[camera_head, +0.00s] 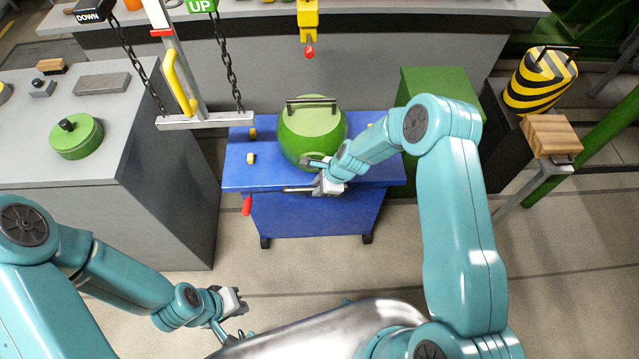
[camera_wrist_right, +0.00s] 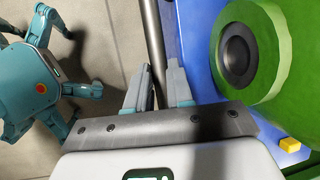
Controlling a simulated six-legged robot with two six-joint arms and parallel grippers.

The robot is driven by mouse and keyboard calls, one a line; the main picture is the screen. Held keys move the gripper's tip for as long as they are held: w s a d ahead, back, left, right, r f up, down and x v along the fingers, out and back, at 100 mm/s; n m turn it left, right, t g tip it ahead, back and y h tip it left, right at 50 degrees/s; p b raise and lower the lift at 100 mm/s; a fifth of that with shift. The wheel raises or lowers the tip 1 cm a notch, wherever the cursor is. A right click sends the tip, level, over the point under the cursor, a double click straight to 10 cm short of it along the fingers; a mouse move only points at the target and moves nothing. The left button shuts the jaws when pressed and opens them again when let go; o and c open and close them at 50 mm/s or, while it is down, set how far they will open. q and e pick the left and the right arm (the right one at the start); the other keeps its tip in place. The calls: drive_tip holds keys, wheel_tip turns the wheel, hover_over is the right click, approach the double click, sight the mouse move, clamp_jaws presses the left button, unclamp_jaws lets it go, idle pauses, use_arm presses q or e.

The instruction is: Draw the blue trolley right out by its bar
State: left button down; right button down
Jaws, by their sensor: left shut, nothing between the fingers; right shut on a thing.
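The blue trolley (camera_head: 237,174) stands on the floor in front of the grey bench, carrying a round green case (camera_head: 315,143) with a dark double handle on top. Its thin grey bar (camera_head: 297,189) runs along the near edge, partly hidden by my right gripper (camera_head: 326,183). That gripper is shut on the bar. In the right wrist view the bar (camera_wrist_right: 152,35) passes between the two fingers (camera_wrist_right: 160,85), beside the trolley's blue side (camera_wrist_right: 190,35) and the green case (camera_wrist_right: 285,75). My left gripper (camera_head: 238,301) is shut and empty, low over the floor at the lower left.
A grey cabinet (camera_head: 180,190) stands close on the trolley's left. A green box (camera_head: 440,85) and a wooden block (camera_head: 550,135) are to its right. A hoist frame with chains (camera_head: 205,120) hangs at the trolley's back left. The floor (camera_head: 300,275) in front is clear.

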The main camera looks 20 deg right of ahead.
drive_tip(key=shift+w+d+r, duration=0.1)
drive_tip(key=shift+w+d, duration=0.05)
drive_tip(key=shift+w, duration=0.4)
drive_tip(key=c, duration=1)
unclamp_jaws()
drive_tip(key=shift+w, duration=0.1)
drive_tip(key=p+v, duration=0.1)
drive_tip(key=v, duration=1.5)
drive_tip(key=shift+s+r, duration=0.1)
drive_tip(key=shift+s, duration=0.15)
